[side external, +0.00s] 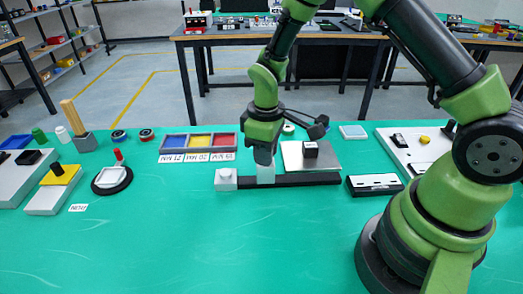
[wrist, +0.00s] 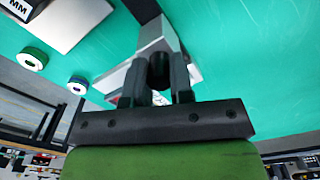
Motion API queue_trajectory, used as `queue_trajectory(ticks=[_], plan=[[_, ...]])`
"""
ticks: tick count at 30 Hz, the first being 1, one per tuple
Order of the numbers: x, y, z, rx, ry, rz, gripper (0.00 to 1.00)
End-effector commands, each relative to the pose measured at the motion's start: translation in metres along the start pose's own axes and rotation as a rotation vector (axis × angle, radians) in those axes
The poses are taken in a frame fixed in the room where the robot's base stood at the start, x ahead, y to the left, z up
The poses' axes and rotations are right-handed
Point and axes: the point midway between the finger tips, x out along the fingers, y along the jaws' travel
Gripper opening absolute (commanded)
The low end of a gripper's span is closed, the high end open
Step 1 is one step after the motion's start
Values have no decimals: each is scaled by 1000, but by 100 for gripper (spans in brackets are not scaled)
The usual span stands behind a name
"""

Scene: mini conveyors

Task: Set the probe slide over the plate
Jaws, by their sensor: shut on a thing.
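My gripper (side external: 264,158) points down and is shut on a pale grey block, which looks like the probe slide (side external: 265,174). The slide sits at the dark rail (side external: 305,180), towards its left end, just right of a white end block (side external: 226,180). The silvery plate (side external: 327,158) lies behind the rail, to the right of my gripper. A small dark cube with a light top (side external: 310,149) stands on the plate. In the wrist view my gripper's dark fingers (wrist: 161,75) are against the grey slide (wrist: 157,33); they hide part of it.
A tray with blue, yellow and red sections (side external: 198,142) lies to the left behind my gripper. A black-and-white block (side external: 374,185) is just right of the rail. A round dark dish (side external: 111,180) is at the left. The front of the green table is clear.

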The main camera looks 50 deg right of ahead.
Motion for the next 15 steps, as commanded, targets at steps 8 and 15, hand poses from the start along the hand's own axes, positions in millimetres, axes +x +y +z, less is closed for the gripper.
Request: queue_trajectory(ticks=[8, 15], plan=[[0, 30, 68, 10, 0, 1, 0], [0, 47, 110, 4, 3, 3, 0]])
